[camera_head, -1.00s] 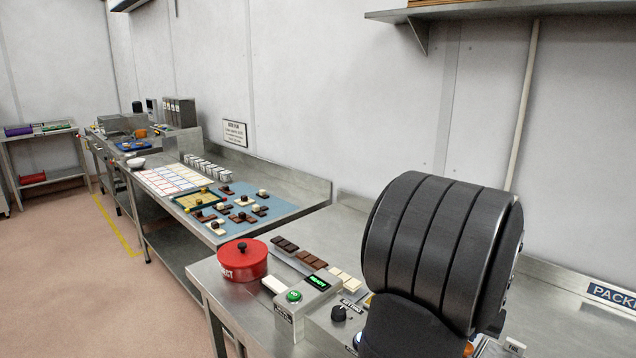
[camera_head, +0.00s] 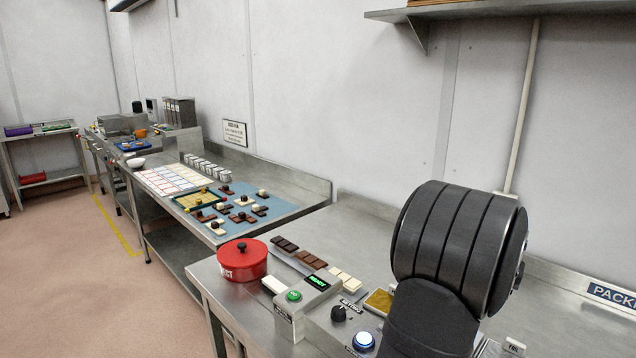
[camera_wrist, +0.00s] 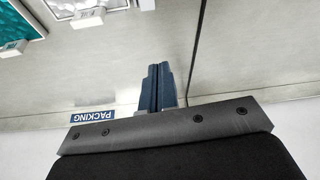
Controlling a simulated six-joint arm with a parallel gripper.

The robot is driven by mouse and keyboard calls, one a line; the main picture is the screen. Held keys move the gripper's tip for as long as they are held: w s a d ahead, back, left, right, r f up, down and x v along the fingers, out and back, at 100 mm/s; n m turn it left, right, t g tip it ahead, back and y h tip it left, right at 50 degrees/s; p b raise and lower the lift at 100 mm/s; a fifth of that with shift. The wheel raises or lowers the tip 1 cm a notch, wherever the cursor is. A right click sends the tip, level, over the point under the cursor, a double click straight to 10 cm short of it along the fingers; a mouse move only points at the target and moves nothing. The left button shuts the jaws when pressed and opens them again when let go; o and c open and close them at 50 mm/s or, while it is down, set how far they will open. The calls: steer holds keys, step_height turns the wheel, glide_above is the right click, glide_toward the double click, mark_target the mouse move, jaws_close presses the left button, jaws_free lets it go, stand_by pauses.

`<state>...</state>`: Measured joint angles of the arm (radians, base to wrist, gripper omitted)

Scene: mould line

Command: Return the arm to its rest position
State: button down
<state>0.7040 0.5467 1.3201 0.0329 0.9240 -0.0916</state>
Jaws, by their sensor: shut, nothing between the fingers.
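My gripper (camera_wrist: 159,86) shows in the wrist view with its two dark blue fingers together and nothing between them. It is over the steel bench, with the PACKING label (camera_wrist: 93,115) beside it in the picture. In the head view my arm's dark rounded links stand at the right over the near bench (camera_head: 245,302) and hide part of it. The fingers do not show in the head view.
On the near bench are a red lidded pot (camera_head: 242,261), a control box with a green button (camera_head: 294,296), a black knob (camera_head: 338,313) and a lit blue button (camera_head: 363,341). Chocolate bars (camera_head: 312,260) lie behind. A shelf (camera_head: 480,10) hangs above.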

steer(key=shift+s+a+r+n+y, duration=0.2)
steer(key=shift+s+r+n+y, duration=0.05)
steer(key=shift+s+r+n, duration=0.7)
steer(key=shift+s+a+r+n+y, duration=0.25)
steer(key=shift+s+r+n, duration=0.45)
steer(key=shift+s+n, duration=0.35)
steer(key=shift+w, duration=0.15)
